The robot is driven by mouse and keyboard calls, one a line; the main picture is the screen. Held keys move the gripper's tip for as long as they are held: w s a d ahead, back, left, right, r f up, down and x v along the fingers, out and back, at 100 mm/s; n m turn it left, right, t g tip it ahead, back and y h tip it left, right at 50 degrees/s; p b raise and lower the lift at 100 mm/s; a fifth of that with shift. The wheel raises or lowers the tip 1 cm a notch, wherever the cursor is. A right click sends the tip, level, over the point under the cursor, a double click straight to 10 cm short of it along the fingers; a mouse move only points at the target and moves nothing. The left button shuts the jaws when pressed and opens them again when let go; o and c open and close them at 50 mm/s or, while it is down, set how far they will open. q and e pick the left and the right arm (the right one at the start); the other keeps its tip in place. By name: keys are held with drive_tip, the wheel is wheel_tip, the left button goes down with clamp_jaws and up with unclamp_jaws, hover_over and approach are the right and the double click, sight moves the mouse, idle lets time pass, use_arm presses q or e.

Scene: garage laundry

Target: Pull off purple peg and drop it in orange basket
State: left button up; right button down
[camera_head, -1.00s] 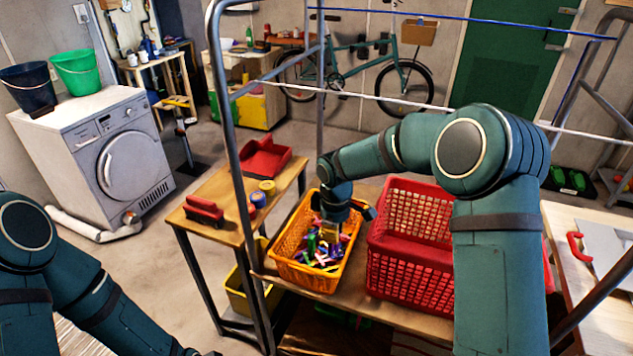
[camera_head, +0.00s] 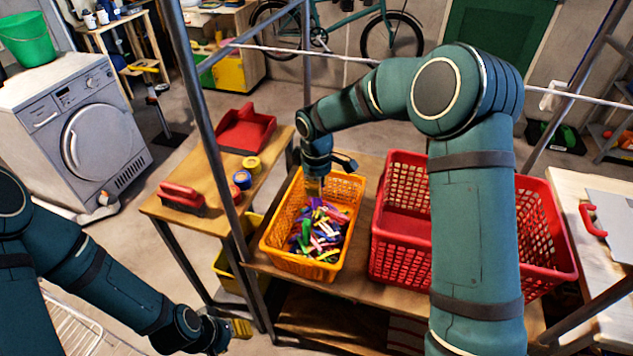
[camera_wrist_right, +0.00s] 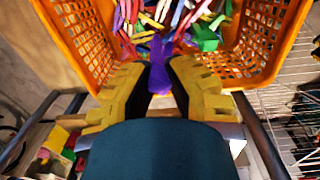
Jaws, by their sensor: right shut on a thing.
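The orange basket (camera_head: 348,232) stands on the wooden shelf and holds a pile of colourful pegs (camera_head: 322,230). My right gripper (camera_head: 315,190) is over the back left part of the basket, pointing down. In the right wrist view, its yellow fingers (camera_wrist_right: 158,75) are shut on a purple peg (camera_wrist_right: 160,80), with the orange basket (camera_wrist_right: 262,45) and its pegs just beyond. The peg is too small to make out in the head view. My left gripper (camera_head: 238,329) is low at the bottom, its fingers too unclear to judge.
A red basket (camera_head: 400,262) stands right of the orange one. A side table (camera_head: 222,172) at left holds a red brush (camera_head: 182,196), a red dustpan (camera_head: 246,130) and tape rolls. Grey rack posts (camera_head: 205,110) and a white line (camera_head: 345,60) cross the space.

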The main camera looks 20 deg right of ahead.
drive_tip(key=shift+f+b, duration=1.15)
drive_tip(key=shift+f, duration=0.85)
drive_tip(key=shift+w, duration=0.1)
drive_tip(key=c, duration=1)
unclamp_jaws()
drive_tip(key=shift+r, duration=0.1)
wheel_tip(320, 180, up, 8)
drive_tip(key=shift+f, duration=0.25)
drive_tip(key=shift+s, duration=0.2)
